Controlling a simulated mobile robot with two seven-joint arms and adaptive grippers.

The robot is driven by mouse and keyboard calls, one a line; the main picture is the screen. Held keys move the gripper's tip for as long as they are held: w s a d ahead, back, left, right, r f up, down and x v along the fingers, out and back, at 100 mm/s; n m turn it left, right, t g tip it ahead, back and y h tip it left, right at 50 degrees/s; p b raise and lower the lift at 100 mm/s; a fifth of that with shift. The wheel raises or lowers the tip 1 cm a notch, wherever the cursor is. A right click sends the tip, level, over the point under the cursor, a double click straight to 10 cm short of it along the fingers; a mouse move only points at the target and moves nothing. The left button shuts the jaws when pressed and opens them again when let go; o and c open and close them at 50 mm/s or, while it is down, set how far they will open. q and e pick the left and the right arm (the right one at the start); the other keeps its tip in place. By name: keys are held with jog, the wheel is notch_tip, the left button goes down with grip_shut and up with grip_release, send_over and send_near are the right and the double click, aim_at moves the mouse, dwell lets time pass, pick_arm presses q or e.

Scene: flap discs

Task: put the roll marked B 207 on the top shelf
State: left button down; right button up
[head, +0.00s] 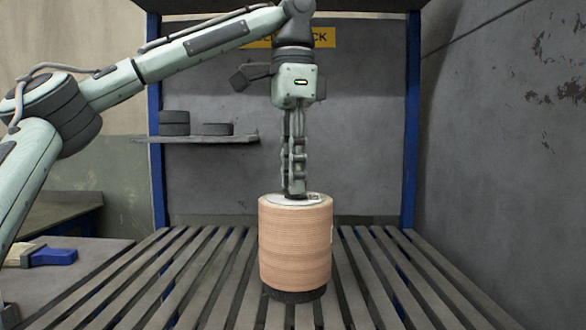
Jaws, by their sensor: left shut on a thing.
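A tan, finely ridged roll (295,245) stands upright in the middle of the slatted bench. A pale label with small dark marks lies on its top; I cannot read them. My left gripper (294,192) points straight down at the top of the roll and is shut on it. The fingertips are partly hidden at the roll's top. A dark round band (297,296) shows under the roll; I cannot tell whether it is a separate disc or shadow. My right gripper is not in view.
A narrow grey shelf (205,139) at back left holds dark discs (174,123). Blue posts (411,130) frame the grey back panel. A dark board (370,5) crosses the top. A blue-handled brush (54,256) lies on a left side surface. The slats (400,270) beside the roll are clear.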

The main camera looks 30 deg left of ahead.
pick_arm(q)
jog(key=c, duration=1.2)
grip_release()
notch_tip(320, 180, up, 12)
jog(key=shift+r, duration=0.1)
jog(key=shift+s, duration=0.1)
